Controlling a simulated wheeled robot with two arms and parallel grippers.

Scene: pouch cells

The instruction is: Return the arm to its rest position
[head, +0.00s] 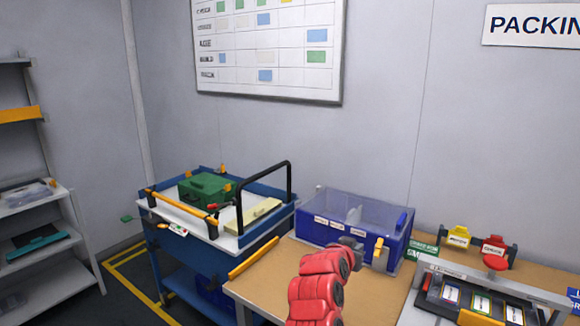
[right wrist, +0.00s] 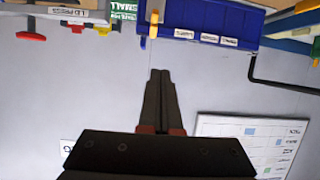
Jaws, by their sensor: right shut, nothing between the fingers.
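My right arm (head: 318,292) is red and rises from the bottom of the head view, in front of the blue-walled bin. Its dark right gripper (head: 352,246) shows only in part at the arm's far end. In the right wrist view the right gripper (right wrist: 160,74) has its two dark fingers together with nothing between them. The fingers stand apart from the bin in that view, against the grey wall. My left gripper and left arm are not in view.
A blue bin (head: 320,238) with clear walls stands on the wooden bench (head: 270,283). A blue cart (head: 180,258) with a green case (head: 205,188) and black handle stands left. A rack (head: 480,276) with labelled cards is at right. A whiteboard (head: 225,75) hangs behind.

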